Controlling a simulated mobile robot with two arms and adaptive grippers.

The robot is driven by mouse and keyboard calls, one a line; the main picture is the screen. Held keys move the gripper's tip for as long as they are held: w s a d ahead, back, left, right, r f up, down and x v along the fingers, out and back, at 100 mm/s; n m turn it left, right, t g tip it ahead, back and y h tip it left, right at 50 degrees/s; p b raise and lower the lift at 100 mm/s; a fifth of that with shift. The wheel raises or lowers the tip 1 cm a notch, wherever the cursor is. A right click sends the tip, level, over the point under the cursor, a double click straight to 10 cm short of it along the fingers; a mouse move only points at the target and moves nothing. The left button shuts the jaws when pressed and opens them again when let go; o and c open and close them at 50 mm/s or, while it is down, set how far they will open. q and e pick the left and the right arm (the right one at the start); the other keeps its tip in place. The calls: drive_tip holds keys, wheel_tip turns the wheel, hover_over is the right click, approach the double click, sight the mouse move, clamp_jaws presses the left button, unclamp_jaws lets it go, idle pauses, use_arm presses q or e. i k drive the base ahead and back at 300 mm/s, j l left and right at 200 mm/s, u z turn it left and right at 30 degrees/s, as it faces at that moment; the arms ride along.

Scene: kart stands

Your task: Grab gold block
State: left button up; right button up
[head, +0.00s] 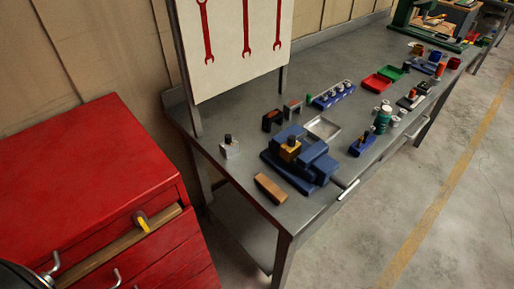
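A gold block (290,150) with a dark knob or peg on top sits on or between the jaws of a blue vise (316,168). The vise stands near the front left end of the grey workbench (243,184). I cannot tell how tightly the vise holds the block. Neither of my grippers shows in the head view.
A brown block (270,188) lies before the vise. A silver block (229,147) stands to its left, an empty metal tray (323,128) behind it. A red cabinet (85,175) fills the left. The concrete floor (400,215) at right is clear.

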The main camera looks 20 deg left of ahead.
sight(288, 153)
drive_tip(key=i+l+u, duration=0.15)
drive_tip(key=u, duration=0.3)
drive_tip(key=i+l+u, duration=0.1)
drive_tip(key=l+u, duration=0.15)
drive_tip(key=u, duration=0.2)
drive_tip(key=l+u, duration=0.2)
drive_tip(key=u, duration=0.25)
drive_tip(key=l+u, duration=0.3)
drive_tip(key=u, duration=0.15)
drive_tip(key=l+u, duration=0.3)
drive_tip(key=u, duration=0.15)
